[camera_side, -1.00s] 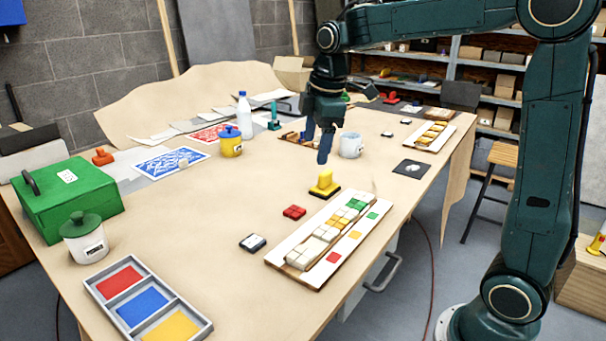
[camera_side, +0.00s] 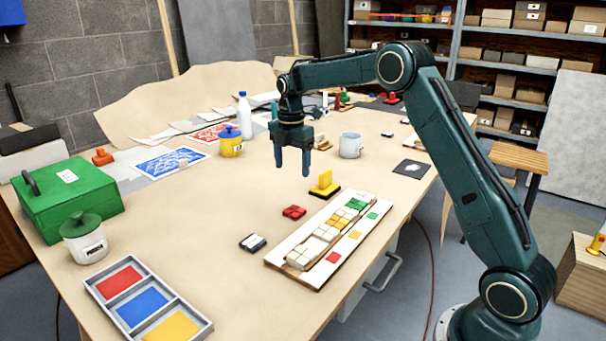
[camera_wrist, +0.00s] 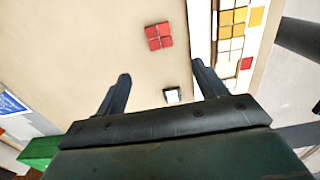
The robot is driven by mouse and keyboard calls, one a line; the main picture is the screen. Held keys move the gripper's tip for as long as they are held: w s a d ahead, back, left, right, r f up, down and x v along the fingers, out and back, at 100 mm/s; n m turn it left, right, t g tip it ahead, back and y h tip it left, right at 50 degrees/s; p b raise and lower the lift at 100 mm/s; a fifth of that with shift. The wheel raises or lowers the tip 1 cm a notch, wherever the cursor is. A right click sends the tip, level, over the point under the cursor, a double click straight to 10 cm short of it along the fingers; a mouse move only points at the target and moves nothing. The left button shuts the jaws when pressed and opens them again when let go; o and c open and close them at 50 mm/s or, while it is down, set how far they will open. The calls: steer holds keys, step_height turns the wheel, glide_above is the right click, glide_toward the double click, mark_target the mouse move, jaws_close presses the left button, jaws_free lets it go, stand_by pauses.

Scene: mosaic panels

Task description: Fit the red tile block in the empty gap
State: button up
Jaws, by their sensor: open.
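The red tile block (camera_side: 294,211) lies flat on the table, left of the mosaic panel. In the wrist view the red tile block (camera_wrist: 158,36) shows as a two-by-two set of squares, ahead of and between the fingers. The mosaic panel (camera_side: 281,262) is a pale board holding a row of white, yellow and green blocks, with coloured marker squares along its near edge. It also shows in the wrist view (camera_wrist: 258,38). I cannot clearly make out the empty gap. My gripper (camera_side: 293,172) is open and empty, pointing down above the table, behind the red block.
A yellow stamp-like piece (camera_side: 324,184) stands close behind the panel. A small dark-edged box (camera_side: 252,243) lies left of the panel. The table left of the red block is clear.

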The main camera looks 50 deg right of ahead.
glide_above(293, 211)
steer(key=shift+a+f, duration=0.1)
steer(key=shift+f, duration=4.25)
steer(key=shift+f, duration=2.55)
steer(key=c, duration=1.1)
